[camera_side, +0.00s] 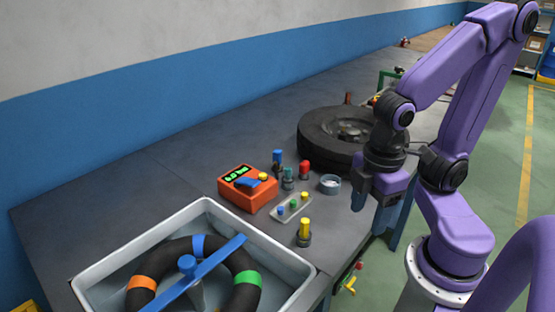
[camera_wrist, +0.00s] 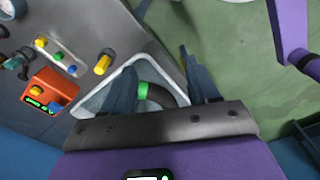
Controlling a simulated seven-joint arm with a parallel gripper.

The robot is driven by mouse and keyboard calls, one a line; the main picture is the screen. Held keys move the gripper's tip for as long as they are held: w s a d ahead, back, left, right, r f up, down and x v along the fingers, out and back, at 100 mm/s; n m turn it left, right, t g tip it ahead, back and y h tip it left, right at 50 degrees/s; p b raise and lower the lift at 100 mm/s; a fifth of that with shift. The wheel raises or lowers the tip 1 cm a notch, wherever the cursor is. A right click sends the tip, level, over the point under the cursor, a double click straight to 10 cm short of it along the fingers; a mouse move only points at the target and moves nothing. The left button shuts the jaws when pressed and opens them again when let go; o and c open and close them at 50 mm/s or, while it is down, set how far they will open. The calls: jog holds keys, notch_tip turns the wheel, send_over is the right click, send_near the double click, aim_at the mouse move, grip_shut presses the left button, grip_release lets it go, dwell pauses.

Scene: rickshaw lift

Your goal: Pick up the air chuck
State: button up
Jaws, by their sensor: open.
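Several small capped fittings stand on the grey bench; I cannot tell for certain which is the air chuck. In the side view they are a blue-topped one (camera_side: 278,160), a teal-topped one (camera_side: 289,178), a red-topped one (camera_side: 304,169) and a yellow-topped one (camera_side: 303,230). The yellow-topped one also shows in the wrist view (camera_wrist: 103,64), left of my fingers. My gripper (camera_side: 372,208) is open and empty, pointing down near the bench's front edge, right of the fittings. In the wrist view its fingers (camera_wrist: 157,62) are apart, with the basin's corner beyond them.
A white basin (camera_side: 207,213) holds a colour-banded tube. Bare bench lies at left.

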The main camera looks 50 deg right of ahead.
jog(key=w+a+r+m+t, duration=0.1)
jog(key=w+a+m, duration=0.1)
jog(key=w+m, duration=0.75)
jog(key=w+d+m+h, duration=0.2)
jog(key=w+m, duration=0.2)
jog(key=w, duration=0.9)
jog(key=m+h, duration=0.3)
jog(key=m, duration=1)
send_near(278, 158)
jog(key=x, duration=0.4)
jog(key=w+x, duration=0.1)
jog(key=x, duration=0.2)
jog(key=shift+w+d+r, duration=0.1)
jog(key=shift+d+r, duration=0.15)
jog(key=shift+d, duration=0.1)
jog(key=shift+x, duration=2.75)
jog(key=shift+r, duration=0.1)
jog(key=c, duration=1)
